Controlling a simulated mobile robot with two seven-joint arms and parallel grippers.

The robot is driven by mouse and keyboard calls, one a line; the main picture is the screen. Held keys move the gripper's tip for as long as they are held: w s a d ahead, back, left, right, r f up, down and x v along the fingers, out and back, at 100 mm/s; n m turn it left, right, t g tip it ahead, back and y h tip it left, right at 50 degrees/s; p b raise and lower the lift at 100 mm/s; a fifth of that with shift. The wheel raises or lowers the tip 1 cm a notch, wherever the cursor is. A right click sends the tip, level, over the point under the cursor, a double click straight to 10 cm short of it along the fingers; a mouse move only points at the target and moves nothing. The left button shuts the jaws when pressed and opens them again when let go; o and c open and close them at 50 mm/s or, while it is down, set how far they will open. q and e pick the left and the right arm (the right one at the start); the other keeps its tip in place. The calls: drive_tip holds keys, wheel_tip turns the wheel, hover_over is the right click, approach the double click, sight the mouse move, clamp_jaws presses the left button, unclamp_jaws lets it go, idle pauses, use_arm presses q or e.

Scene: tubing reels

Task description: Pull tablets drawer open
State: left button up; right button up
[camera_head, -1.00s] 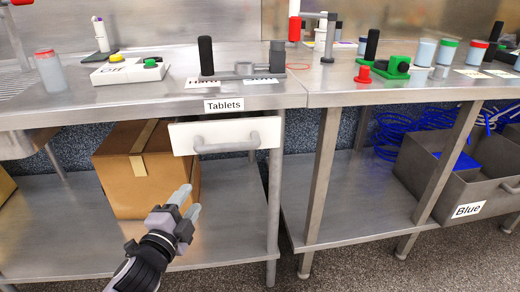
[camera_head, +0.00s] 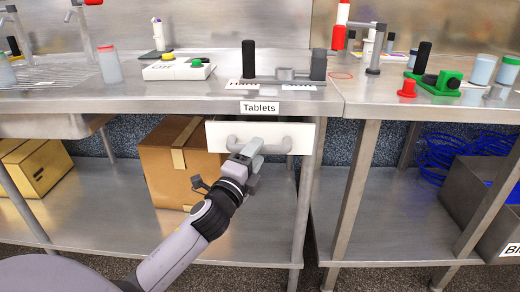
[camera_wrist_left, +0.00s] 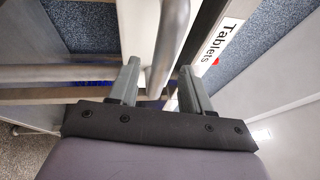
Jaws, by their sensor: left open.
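The tablets drawer (camera_head: 302,139) has a white front with a grey bar handle (camera_head: 275,145). It sits under the steel table's edge, below the "Tablets" label (camera_head: 259,107). I cannot tell whether it stands out from the table. My left gripper (camera_head: 252,150) is at the handle, covering part of it. In the left wrist view my left gripper (camera_wrist_left: 158,85) is open, and the handle bar (camera_wrist_left: 168,50) passes between its two fingers, with no clear grip on it. The label also shows there (camera_wrist_left: 218,45). My right gripper is not in view.
A cardboard box (camera_head: 170,165) stands on the lower shelf behind my left arm. The steel tabletop (camera_head: 200,100) carries a white switch box (camera_head: 178,70) and a lever device (camera_head: 285,75). A grey bin (camera_head: 475,200) with blue tubing is at right.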

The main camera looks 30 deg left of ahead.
use_arm(q)
drive_tip(key=shift+x, duration=1.3)
clamp_jaws()
